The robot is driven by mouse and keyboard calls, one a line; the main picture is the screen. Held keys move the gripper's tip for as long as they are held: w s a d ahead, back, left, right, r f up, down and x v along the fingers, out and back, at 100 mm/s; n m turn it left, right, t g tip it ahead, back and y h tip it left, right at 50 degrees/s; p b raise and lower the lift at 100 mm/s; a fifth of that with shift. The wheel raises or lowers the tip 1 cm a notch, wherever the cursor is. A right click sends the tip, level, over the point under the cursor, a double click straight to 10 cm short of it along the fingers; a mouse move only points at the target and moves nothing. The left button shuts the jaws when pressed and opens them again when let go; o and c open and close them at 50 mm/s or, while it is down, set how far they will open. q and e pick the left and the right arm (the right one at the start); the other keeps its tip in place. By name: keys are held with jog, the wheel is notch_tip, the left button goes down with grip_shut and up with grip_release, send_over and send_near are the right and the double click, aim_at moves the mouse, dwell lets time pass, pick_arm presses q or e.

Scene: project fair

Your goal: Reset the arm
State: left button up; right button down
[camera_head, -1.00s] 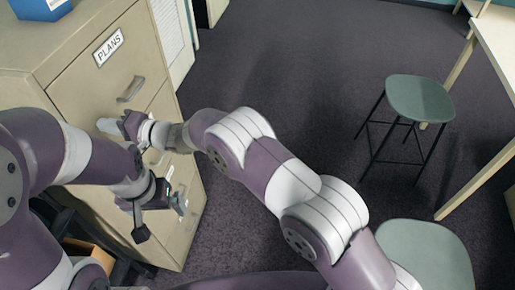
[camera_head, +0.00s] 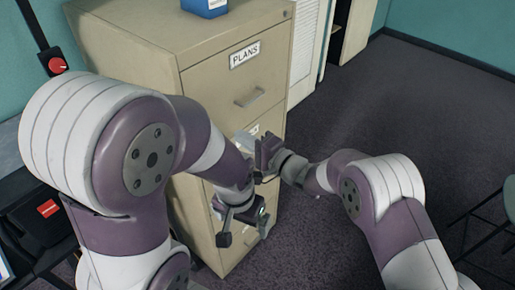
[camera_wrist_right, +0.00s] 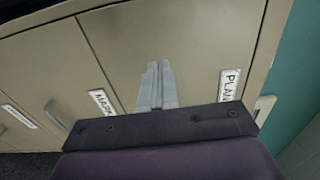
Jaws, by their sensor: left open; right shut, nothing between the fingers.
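The right gripper (camera_head: 243,141) is in front of the beige filing cabinet (camera_head: 150,38), near the drawer below the one labelled PLANS. Its pale fingers are shut together with nothing between them, and they also show in the right wrist view (camera_wrist_right: 156,86) against the drawer fronts. I cannot tell whether they touch the cabinet. The left gripper (camera_head: 244,231) is lower, in front of the lower drawers, open and empty. The two wrists look close together in the head view, and the left forearm partly hides the cabinet front.
The top drawer handle (camera_head: 250,96) and PLANS label (camera_head: 244,54) are visible, and the drawers look closed. A dark bench with red-marked items is at left. Floor (camera_head: 400,110) is open at right; a stool (camera_head: 509,198) stands at the right edge.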

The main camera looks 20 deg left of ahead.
jog(key=d+f+n+t+h, duration=0.1)
jog(key=d+f+n+h, duration=0.2)
jog(key=d+f+h, duration=0.45)
jog(key=d+f+n+h, duration=0.2)
jog(key=d+f+h, duration=0.25)
jog(key=d, duration=0.65)
jog(key=s+d+r+g+h, duration=0.2)
jog(key=s+d+r, duration=0.1)
jog(key=s+d, duration=0.6)
jog(key=s+d+r+m+g+h, duration=0.1)
jog(key=s+d+r+g+h, duration=0.2)
jog(key=s+d, duration=0.7)
jog(key=d, duration=0.7)
jog(key=shift+d+r, duration=0.2)
jog(key=shift+d, duration=0.05)
